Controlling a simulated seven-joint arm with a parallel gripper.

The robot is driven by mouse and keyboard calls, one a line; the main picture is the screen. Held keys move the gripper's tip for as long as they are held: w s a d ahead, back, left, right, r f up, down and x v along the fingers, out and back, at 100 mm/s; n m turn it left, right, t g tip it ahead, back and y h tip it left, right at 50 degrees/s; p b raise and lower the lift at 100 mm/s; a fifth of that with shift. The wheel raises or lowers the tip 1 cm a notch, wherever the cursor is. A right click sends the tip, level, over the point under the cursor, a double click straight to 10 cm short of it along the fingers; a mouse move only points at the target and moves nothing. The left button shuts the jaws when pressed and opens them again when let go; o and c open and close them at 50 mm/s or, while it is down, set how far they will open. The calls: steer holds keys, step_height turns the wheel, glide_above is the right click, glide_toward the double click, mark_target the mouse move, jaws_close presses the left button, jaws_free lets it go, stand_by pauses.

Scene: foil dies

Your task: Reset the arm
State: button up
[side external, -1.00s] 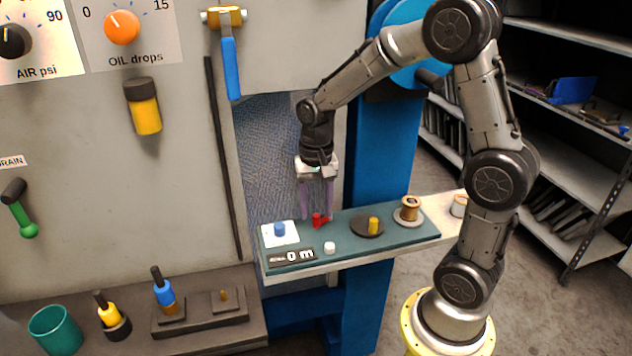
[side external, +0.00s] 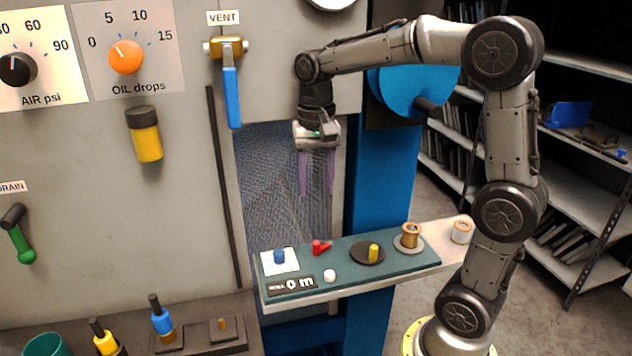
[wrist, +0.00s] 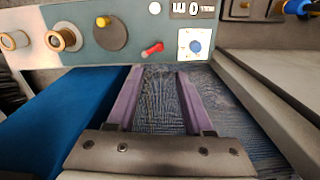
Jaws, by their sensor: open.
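My gripper (side external: 317,172) hangs pointing down in front of the meshed opening, above the small shelf with the green panel. Its two purple fingers are apart with nothing between them. In the wrist view my gripper (wrist: 160,72) also shows open and empty, with the fingers pointing toward the panel. My arm is bent, with its forearm almost level and the elbow high on the right. The red lever (side external: 320,247) on the panel is below my gripper and apart from it.
The green panel (side external: 335,261) carries a blue knob (side external: 280,256), a white button (side external: 330,276), a yellow peg (side external: 374,253) and a copper spool (side external: 411,236). A blue-handled vent valve (side external: 231,95) is left of my gripper. A blue wheel (side external: 410,90) sits behind my forearm.

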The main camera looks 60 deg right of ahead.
steer(key=s+a+r+n+t, duration=0.1)
steer(key=s+a+r, duration=0.2)
steer(key=r, duration=0.1)
steer(key=s+a+f+n+t, duration=0.2)
steer(key=s+n, duration=0.2)
steer(key=s, duration=0.2)
steer(key=s+a+f+n+t, duration=0.2)
steer(key=s+a+f+n, duration=0.1)
steer(key=s+n, duration=0.2)
steer(key=shift+s+f+t, duration=0.2)
steer(key=shift+s+t, duration=0.1)
steer(key=shift+s, duration=0.65)
